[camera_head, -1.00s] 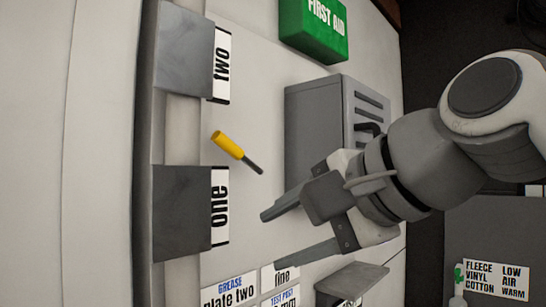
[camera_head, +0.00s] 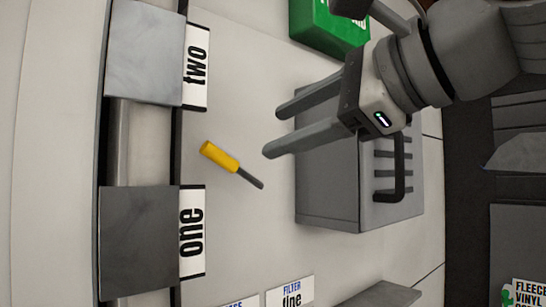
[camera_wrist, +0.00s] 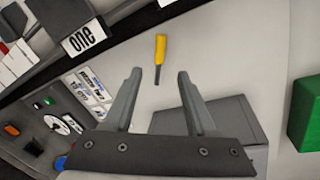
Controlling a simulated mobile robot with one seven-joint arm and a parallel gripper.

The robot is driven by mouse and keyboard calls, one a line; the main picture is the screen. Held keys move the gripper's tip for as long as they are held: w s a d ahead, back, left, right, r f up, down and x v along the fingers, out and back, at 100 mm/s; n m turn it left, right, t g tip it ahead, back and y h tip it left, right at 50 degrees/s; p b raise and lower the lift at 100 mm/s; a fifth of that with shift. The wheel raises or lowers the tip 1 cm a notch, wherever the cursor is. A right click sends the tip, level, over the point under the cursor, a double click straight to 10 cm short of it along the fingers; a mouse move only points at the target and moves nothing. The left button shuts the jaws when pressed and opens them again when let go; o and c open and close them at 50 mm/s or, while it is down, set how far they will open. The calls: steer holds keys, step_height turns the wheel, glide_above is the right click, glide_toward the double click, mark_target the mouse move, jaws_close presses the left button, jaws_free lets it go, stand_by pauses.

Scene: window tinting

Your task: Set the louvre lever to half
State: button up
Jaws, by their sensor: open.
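A lever with a yellow grip (camera_head: 219,156) and a thin dark grey shaft stands on the pale panel between the plates marked one and two. No label on it names it as the louvre lever. It also shows in the wrist view (camera_wrist: 160,52), beyond my fingertips and roughly between them. My gripper (camera_head: 272,132) is open and empty, to the right of the lever and a little above it in the head view. A clear gap separates the fingers from the lever. In the wrist view both fingers (camera_wrist: 159,75) are spread apart. The whole lever is visible.
A grey slotted box (camera_head: 328,190) with a dark handle (camera_head: 401,165) lies beneath and beside my gripper. Grey blocks labelled two (camera_head: 145,55) and one (camera_head: 138,240) stand left of the lever. A green first aid box (camera_head: 325,25) is above. The panel around the lever is clear.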

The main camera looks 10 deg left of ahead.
mark_target(225, 156)
steer(key=p+x, duration=0.1)
steer(key=x, duration=1.4)
steer(key=shift+p, duration=0.4)
jaws_close()
stand_by(0.5)
